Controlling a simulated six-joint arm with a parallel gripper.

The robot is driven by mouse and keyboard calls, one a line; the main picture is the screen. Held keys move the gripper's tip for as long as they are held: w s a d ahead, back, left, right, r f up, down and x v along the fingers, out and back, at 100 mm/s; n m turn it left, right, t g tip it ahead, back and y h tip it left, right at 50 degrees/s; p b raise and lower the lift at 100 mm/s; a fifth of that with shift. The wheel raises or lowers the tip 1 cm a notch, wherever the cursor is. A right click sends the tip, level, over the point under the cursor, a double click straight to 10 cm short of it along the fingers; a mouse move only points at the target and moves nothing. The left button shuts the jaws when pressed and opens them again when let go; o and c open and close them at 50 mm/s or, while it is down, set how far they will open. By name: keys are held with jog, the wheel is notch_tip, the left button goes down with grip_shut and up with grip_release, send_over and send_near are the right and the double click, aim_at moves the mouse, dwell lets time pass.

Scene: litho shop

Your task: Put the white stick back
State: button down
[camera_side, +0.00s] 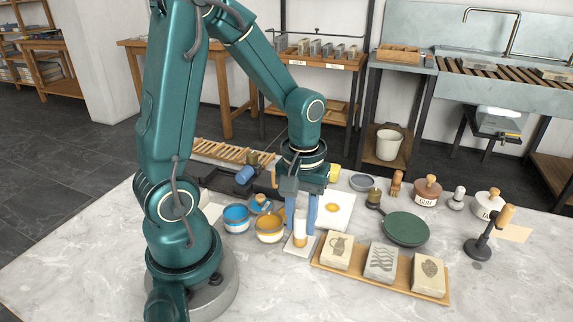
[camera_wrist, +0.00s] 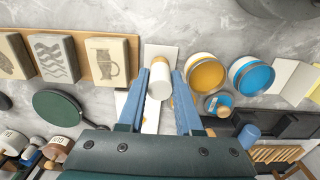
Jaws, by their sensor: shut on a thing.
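The white stick is a short white cylinder with a tan band. It stands roughly upright between the two blue fingers of my gripper (camera_side: 301,231), which are shut on it. It shows in the side view (camera_side: 300,240) and from above in the wrist view (camera_wrist: 159,84), with my gripper's fingers on either side (camera_wrist: 160,73). A small white card or tile (camera_side: 289,246) lies directly below it; it also shows in the wrist view (camera_wrist: 158,51). I cannot tell whether the stick's lower end touches it.
A yellow ink bowl (camera_side: 270,237) and a blue one (camera_side: 236,226) stand close left. A wooden tray (camera_side: 318,265) with three pictured stones is close right. A green round plate (camera_side: 406,228) and a sheet with a yellow spot (camera_side: 343,203) lie behind. The front marble is clear.

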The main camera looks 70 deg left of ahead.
aim_at(302, 215)
jog(key=shift+f, duration=0.15)
jog(key=c, duration=0.9)
grip_release()
jog(key=shift+o, duration=0.2)
notch_tip(302, 215, up, 11)
jog(key=shift+f, duration=0.15)
jog(key=s+d+r+m+t, duration=0.1)
jog(key=s+d+m+t, duration=0.3)
jog(key=m, duration=0.5)
jog(key=shift+s+d+r+t, duration=0.25)
jog(key=shift+d+t, duration=0.55)
jog(key=shift+d, duration=0.05)
